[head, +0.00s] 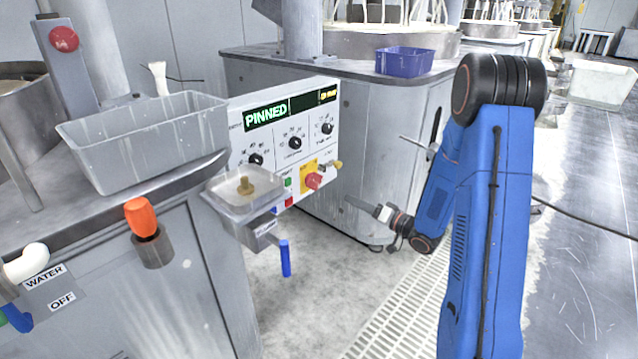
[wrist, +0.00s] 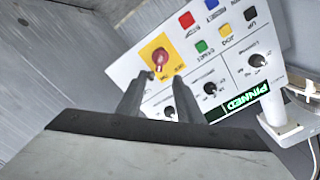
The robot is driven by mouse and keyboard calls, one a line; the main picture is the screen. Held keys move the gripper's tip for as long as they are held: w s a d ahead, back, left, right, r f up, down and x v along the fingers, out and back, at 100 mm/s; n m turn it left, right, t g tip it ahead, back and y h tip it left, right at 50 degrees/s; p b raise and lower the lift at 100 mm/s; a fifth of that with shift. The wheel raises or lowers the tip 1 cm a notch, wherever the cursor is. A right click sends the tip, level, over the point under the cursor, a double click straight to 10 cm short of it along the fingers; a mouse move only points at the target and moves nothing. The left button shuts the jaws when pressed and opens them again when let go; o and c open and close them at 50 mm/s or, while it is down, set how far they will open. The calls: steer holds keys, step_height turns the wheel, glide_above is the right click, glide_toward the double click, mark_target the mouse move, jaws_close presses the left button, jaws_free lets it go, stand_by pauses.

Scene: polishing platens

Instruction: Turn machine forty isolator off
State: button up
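The isolator is a red rotary knob (head: 314,181) on a yellow plate (head: 306,173), low on the right of a white control panel (head: 268,142). I cannot read its label or setting. In the wrist view the panel is turned over, with the red knob (wrist: 160,59) on the yellow plate (wrist: 154,47). My gripper (head: 349,202) is to the right of the panel, apart from the knob. In the wrist view its two fingers (wrist: 165,80) are spread with nothing between them, and the knob shows just beyond their tips.
The panel has a lit display reading PINNED (head: 266,115), black dials (head: 295,143) and coloured buttons (wrist: 201,46). A grey cabinet (head: 385,150) is behind.

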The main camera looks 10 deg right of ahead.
mark_target(319, 185)
steer(key=x, duration=1.7)
steer(key=shift+w+a+r, duration=0.1)
steer(key=shift+w+r, duration=0.05)
steer(key=shift+r, duration=0.05)
jaws_close()
